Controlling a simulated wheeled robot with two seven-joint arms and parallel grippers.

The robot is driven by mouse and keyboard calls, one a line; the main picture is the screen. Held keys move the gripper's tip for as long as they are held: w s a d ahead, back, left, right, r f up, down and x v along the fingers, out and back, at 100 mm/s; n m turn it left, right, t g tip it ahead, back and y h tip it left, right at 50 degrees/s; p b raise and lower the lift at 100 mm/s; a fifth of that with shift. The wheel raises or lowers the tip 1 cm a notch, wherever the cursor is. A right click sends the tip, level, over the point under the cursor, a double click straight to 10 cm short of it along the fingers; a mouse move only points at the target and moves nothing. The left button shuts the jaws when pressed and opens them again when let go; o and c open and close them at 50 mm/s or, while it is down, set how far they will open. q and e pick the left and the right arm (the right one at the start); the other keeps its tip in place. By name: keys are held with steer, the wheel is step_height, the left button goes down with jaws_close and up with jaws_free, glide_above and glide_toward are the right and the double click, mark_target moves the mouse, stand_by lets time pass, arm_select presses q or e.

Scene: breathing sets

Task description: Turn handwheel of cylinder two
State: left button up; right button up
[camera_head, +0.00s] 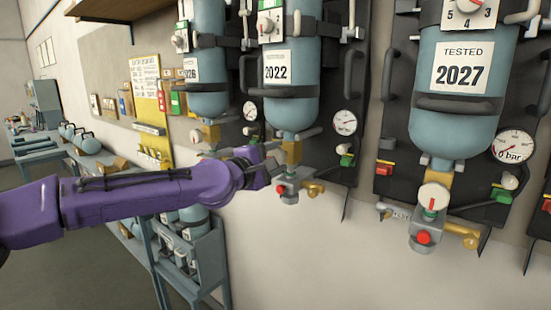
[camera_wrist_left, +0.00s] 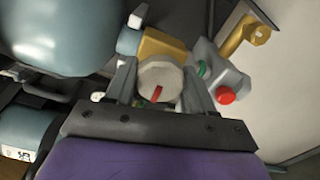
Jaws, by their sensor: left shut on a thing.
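The middle cylinder, labelled 2022 (camera_head: 291,75), hangs on the wall with its brass neck (camera_head: 292,150) and valve block below. My left gripper (camera_head: 276,166) reaches in from the left, at this valve. In the left wrist view the pale round handwheel (camera_wrist_left: 160,78) with a red mark sits between the two grey fingers of my left gripper (camera_wrist_left: 160,88), which are shut on it. The red mark is slightly tilted. In the head view my gripper hides the handwheel. A red button (camera_wrist_left: 226,96) is just right of the fingers. My right gripper is not in view.
The 2027 cylinder (camera_head: 455,85) hangs to the right, with its own white handwheel (camera_head: 434,197). Another cylinder (camera_head: 208,70) hangs to the left. Gauges (camera_head: 345,123) and dark backing panels surround the valves. A blue-grey rack (camera_head: 208,262) stands below my left arm.

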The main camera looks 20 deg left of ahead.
arm_select(q)
steer(key=shift+a, duration=0.1)
stand_by(0.7)
steer(key=o, duration=0.9)
steer(key=shift+o, duration=0.5)
steer(key=shift+w+a, duration=0.1)
steer(key=p+v, duration=0.1)
steer(key=v, duration=0.9)
steer(key=shift+s+p, duration=0.3)
steer(key=shift+p, duration=0.05)
